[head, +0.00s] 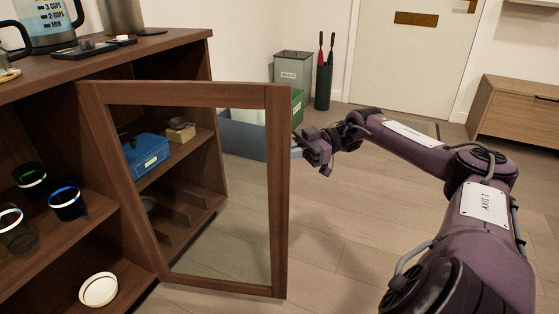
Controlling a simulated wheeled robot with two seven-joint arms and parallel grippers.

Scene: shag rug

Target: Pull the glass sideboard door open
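The glass sideboard door (278,190) has a brown wooden frame around a clear pane. It stands swung out from the sideboard (190,45), with its hinge side at the left and its free edge towards the right. My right gripper (301,148) is just right of the free edge, at about the upper part of the door. I cannot tell whether it touches the door or whether its fingers are open or shut. No handle can be clearly made out. My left gripper is not in view.
Cups (66,201), a white bowl (98,289) and a blue box (146,152) are on the sideboard's shelves. A kettle (48,25) stands on top. A grey bin (293,72) and an umbrella stand (323,87) are behind. Wooden floor (340,250) is clear right of the door.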

